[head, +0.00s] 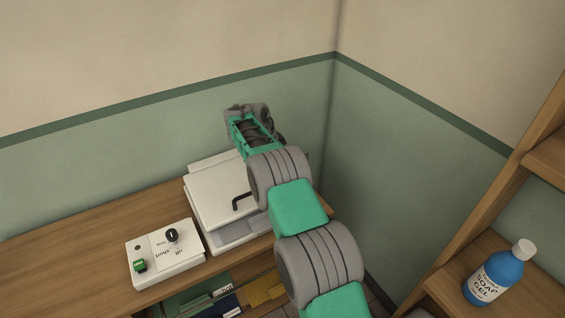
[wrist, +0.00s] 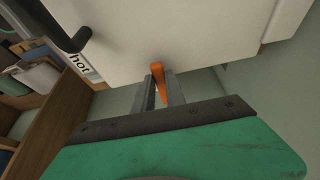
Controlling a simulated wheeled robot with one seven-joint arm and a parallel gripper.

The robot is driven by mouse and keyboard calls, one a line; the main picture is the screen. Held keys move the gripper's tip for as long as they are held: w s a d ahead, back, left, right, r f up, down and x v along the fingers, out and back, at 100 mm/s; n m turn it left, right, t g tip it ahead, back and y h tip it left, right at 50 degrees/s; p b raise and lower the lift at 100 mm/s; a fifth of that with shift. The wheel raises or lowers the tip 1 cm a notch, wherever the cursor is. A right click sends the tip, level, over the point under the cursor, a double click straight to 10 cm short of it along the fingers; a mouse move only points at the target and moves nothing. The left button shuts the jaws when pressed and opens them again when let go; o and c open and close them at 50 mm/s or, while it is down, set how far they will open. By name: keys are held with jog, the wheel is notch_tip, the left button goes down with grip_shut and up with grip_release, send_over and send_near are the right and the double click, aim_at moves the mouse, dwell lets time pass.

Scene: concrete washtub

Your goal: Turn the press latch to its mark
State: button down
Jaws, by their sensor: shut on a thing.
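The press (head: 219,192) is a white box with a slanted lid and a black handle (head: 242,201), standing on the wooden counter in the corner. In the wrist view its white side fills the top, with the black handle (wrist: 72,40) at the upper left. The latch (wrist: 157,80) is an orange lever at the edge of the press. My gripper (wrist: 160,84) is shut on the latch, one finger at each side. In the head view my arm hides the latch and the fingertips. I cannot see a mark for the latch.
A white control box (head: 165,256) with a black knob and a green switch stands left of the press. A shelf below the counter holds folders (head: 205,300). A blue soap bottle (head: 494,276) stands on a wooden shelf at right. Walls close in behind the press.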

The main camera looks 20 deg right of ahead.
jog(key=c, duration=1.4)
grip_release()
jog(key=shift+o, duration=0.2)
jog(key=p+v, duration=0.1)
jog(key=v, duration=0.6)
jog(key=shift+r, duration=0.35)
jog(key=shift+a, duration=0.15)
